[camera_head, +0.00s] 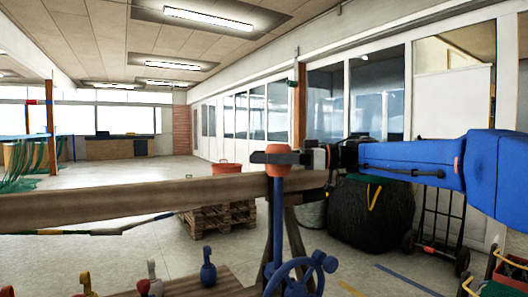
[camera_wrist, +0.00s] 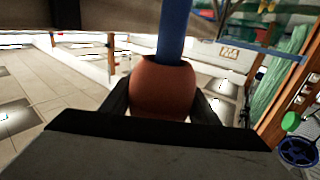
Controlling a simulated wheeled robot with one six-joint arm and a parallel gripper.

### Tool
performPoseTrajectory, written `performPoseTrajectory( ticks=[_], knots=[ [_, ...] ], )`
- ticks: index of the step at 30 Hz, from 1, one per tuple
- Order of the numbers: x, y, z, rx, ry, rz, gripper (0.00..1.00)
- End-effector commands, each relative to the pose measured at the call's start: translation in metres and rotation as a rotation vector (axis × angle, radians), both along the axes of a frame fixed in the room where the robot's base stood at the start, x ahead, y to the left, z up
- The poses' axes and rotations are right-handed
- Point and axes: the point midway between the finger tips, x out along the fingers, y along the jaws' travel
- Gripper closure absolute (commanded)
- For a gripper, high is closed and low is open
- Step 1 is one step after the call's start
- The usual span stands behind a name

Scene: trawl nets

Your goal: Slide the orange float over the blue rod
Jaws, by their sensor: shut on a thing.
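The orange float (camera_head: 279,149) is held between the black jaws of my gripper (camera_head: 263,157). It stands at the upper end of the upright blue rod (camera_head: 278,215), in line with it. In the wrist view the float (camera_wrist: 163,90) sits between both fingers, and the rod (camera_wrist: 173,30) runs straight into the float's far end. The float and rod seem to meet there. How much of the rod is inside the float is hidden.
A long wooden beam (camera_head: 150,197) runs across just behind the rod. A blue handwheel (camera_head: 300,278) is near the rod's foot. Several small colored pegs stand at lower left, including a blue one (camera_head: 208,268). A pallet (camera_head: 215,217) and dark sack (camera_head: 370,215) are beyond.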

Motion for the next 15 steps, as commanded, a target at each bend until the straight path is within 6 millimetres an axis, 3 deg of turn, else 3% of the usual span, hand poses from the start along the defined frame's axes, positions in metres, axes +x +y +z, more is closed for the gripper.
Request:
performPoseTrajectory(
  ticks=[15],
  knots=[
    [0.000, 0.000, -0.028, 0.000, 0.001, 0.001, 0.68]
  ],
)
